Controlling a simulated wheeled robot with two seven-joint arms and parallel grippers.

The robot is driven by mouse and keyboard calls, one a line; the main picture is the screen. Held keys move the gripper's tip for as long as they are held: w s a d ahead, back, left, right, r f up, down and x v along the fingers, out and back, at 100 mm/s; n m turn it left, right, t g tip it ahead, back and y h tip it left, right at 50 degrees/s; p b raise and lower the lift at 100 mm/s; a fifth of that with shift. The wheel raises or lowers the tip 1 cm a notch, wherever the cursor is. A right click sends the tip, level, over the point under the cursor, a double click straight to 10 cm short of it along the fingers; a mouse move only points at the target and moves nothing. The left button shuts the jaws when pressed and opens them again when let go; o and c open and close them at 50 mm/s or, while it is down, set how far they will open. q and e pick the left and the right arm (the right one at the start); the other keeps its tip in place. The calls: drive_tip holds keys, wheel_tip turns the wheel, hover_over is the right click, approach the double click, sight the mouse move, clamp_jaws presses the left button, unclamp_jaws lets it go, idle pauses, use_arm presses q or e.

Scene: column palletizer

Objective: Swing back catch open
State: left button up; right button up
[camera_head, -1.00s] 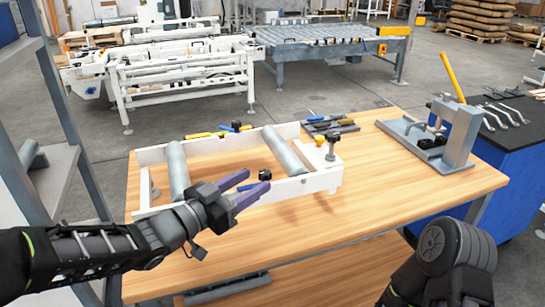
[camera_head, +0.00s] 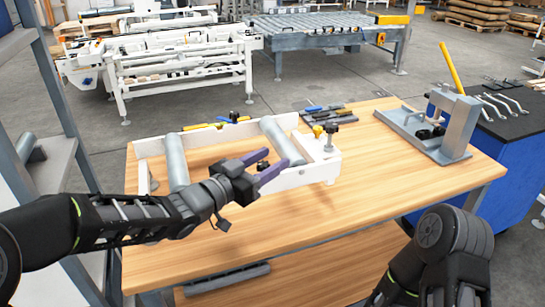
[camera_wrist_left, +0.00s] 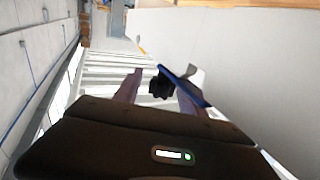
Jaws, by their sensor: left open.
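A white frame (camera_head: 200,138) with two grey rollers, one at its left (camera_head: 176,160) and one at its right (camera_head: 282,141), lies on the wooden table. A black knob (camera_head: 263,166) sits at the frame's near rail. My left gripper (camera_head: 277,157) is open, its two purple fingers at the near rail with the knob between them. The left wrist view shows the black knob (camera_wrist_left: 160,88) with a blue lever (camera_wrist_left: 184,86) beside it, between the fingers (camera_wrist_left: 158,90). I cannot tell whether the fingers touch it. My right gripper is out of view.
A grey clamp fixture (camera_head: 450,130) with a yellow handle stands at the table's right. Tools (camera_head: 330,113) lie behind the frame. The table's front right (camera_head: 350,205) is clear.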

use_arm(q)
drive_tip(key=shift+w+d, duration=0.45)
clamp_jaws()
idle(0.3)
